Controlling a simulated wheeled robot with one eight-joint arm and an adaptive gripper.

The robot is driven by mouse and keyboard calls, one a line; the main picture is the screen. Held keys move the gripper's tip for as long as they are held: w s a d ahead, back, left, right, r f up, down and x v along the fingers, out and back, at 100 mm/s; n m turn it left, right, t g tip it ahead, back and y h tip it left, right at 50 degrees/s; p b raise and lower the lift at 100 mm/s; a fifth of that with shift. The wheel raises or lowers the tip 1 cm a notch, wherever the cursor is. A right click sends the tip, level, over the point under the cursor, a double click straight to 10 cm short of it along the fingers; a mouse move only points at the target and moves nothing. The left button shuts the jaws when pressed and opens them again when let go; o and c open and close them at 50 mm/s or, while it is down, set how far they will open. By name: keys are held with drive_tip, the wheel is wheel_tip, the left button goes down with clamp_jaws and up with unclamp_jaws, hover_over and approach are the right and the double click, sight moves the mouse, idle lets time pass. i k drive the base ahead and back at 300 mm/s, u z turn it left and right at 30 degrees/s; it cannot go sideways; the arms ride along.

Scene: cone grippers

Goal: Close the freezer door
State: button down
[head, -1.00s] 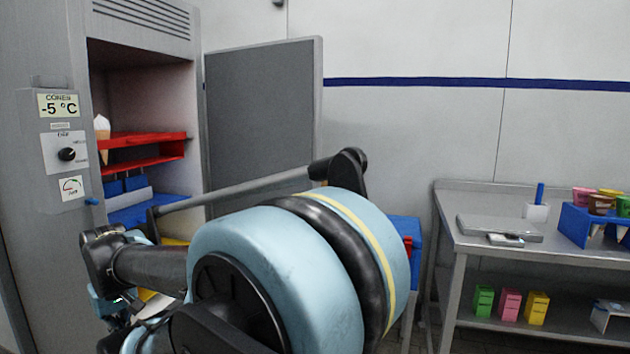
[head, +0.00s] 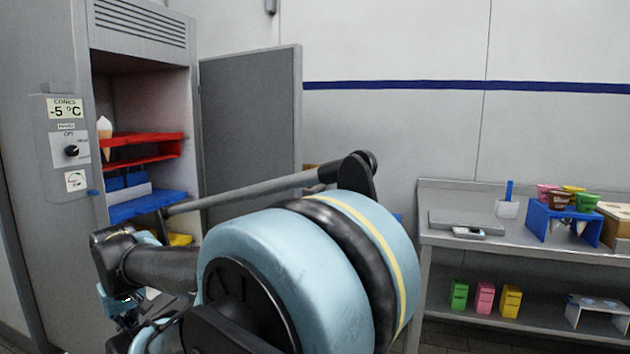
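The freezer (head: 48,215) is a tall grey cabinet at the left with a "-5 °C" label. Its door (head: 248,130) stands wide open, swung out to the right of the opening. Inside are a red shelf (head: 145,138) with an ice cream cone (head: 104,127), and a blue shelf (head: 148,206) below. My arm spreads across the lower middle and hides the lower part of the door and opening. My gripper (head: 122,305) shows only in part at the lower left, in front of the freezer; its fingers are not clear.
A steel table (head: 435,238) stands at the right against the wall. It carries a blue rack (head: 562,222) with coloured cups and a flat grey lid (head: 466,222). Green, pink and yellow cartons (head: 485,298) sit on its lower shelf.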

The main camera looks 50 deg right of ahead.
sight(251, 101)
drive_tip(key=k, duration=1.2)
drive_tip(key=z, duration=0.6)
drive_tip(key=i, duration=1)
